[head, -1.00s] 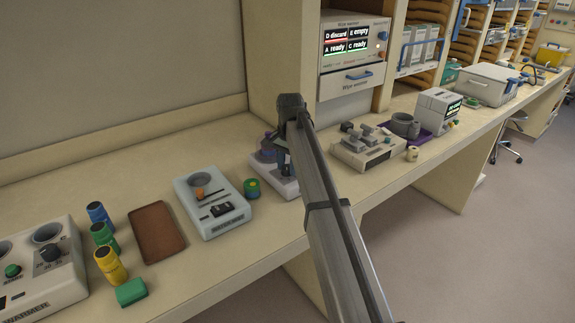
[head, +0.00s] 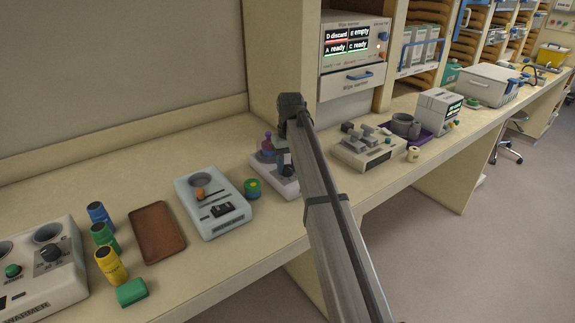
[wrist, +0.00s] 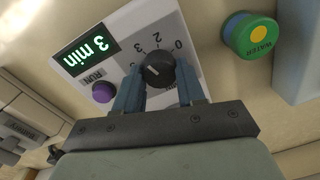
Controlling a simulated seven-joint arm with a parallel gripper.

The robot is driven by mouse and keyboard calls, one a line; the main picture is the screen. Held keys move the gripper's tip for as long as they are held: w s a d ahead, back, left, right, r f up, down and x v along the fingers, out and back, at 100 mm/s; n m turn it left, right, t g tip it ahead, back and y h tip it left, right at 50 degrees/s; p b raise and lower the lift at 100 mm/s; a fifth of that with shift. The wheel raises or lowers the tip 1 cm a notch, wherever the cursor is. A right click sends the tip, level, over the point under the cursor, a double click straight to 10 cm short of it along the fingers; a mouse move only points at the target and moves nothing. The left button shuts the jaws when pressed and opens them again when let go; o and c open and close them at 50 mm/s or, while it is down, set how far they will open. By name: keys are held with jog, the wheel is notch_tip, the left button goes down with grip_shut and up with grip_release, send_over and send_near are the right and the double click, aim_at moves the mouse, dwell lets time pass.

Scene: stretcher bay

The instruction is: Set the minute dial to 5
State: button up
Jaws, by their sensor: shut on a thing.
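The minute dial (wrist: 158,70) is a dark round knob on a pale panel in the wrist view, with numbers around it. The display (wrist: 87,48) beside it reads "3 min" in green, upside down in this view. My gripper (wrist: 158,84) has its two blue-grey fingers on either side of the dial and is shut on it.
A purple RUN button (wrist: 103,92) sits on the same panel, close to one finger. A green and yellow WATER container (wrist: 250,36) stands beside the device. Another grey device (head: 212,205) is left of it, and a device with pale knobs (head: 367,148) is right of it.

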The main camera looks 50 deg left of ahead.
aim_at(288, 166)
jog(key=n, duration=0.5)
jog(key=shift+n, duration=0.3)
jog(key=shift+s+n+h, duration=0.1)
jog(key=shift+n+h, duration=0.2)
jog(key=shift+n, duration=1.8)
jog(key=o, duration=1.1)
jog(key=shift+c, duration=0.2)
notch_tip(288, 166, up, 14)
jog(key=shift+w+a, duration=0.2)
jog(key=shift+w, duration=0.05)
jog(key=shift+d+f, duration=0.1)
jog(key=shift+f, duration=0.05)
